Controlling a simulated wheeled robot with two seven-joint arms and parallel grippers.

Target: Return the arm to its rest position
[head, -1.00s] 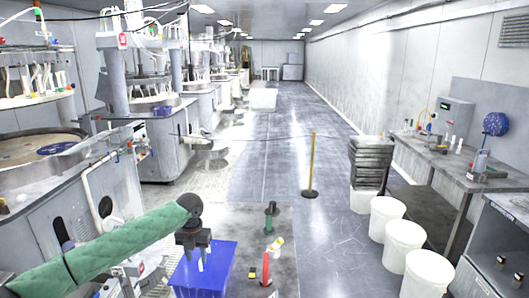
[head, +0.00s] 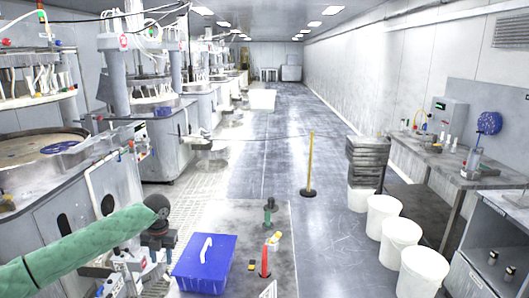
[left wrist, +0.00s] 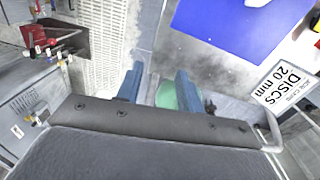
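My left arm, in a green sleeve, comes in from the left in the head view. Its gripper (head: 160,250) hangs left of a blue box (head: 222,268) with a white handle on top, apart from it. In the left wrist view the two bluish fingers (left wrist: 158,88) stand apart with nothing held between them. The blue surface (left wrist: 235,28) shows at the top of that view, beyond the fingertips. My right gripper is in neither view.
A bench surface (head: 228,212) holds a green-and-black item (head: 269,210) and a red item (head: 265,262). A label reading DISCS 20 mm (left wrist: 285,85) lies at right in the wrist view. White buckets (head: 400,240), a yellow post (head: 310,165) and polishing machines (head: 165,145) stand around.

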